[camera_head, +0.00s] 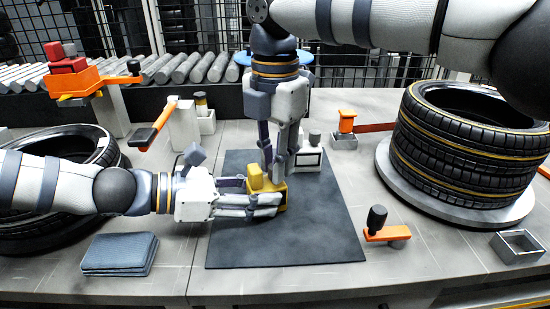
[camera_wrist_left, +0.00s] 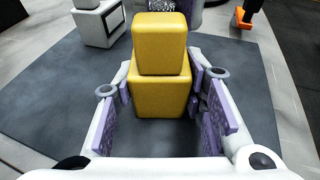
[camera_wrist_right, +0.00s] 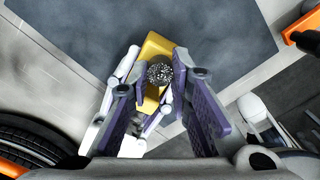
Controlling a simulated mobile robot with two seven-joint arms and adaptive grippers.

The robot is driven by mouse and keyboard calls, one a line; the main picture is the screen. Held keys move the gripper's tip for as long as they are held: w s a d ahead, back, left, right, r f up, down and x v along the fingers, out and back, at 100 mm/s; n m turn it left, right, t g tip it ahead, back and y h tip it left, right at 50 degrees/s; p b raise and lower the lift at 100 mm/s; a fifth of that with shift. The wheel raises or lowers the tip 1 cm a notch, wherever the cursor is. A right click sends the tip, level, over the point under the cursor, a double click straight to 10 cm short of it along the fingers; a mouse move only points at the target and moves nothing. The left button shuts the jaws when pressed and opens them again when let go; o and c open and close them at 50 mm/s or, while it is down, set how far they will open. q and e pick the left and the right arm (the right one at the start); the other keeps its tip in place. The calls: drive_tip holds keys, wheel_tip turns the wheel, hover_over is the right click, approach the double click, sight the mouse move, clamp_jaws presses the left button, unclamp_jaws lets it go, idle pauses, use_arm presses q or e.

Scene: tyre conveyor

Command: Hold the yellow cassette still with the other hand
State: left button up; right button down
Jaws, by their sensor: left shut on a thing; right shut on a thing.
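The yellow cassette (camera_head: 255,184), a block with a smaller block on top, stands on the dark mat (camera_head: 300,245). My left gripper (camera_head: 264,194) reaches in from the left and is shut on the cassette. In the left wrist view the yellow body (camera_wrist_left: 160,95) sits between the purple pads. My right gripper (camera_head: 274,174) comes from above, its fingers beside the cassette. In the right wrist view a dark speckled round piece (camera_wrist_right: 160,73) lies between its fingertips, against the cassette (camera_wrist_right: 154,46). My fingers partly hide the cassette.
A white holder (camera_head: 308,160) stands just behind the cassette. Stacked tyres (camera_head: 465,145) on a round plate are at the right, another tyre (camera_head: 90,145) at the left. A folded cloth (camera_head: 120,254) and an orange-handled tool (camera_head: 385,234) lie in front. The mat's front is clear.

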idle(0.3)
drive_tip(key=c, duration=1.4)
unclamp_jaws()
drive_tip(key=shift+c, duration=0.2)
wheel_tip(320, 180, up, 12)
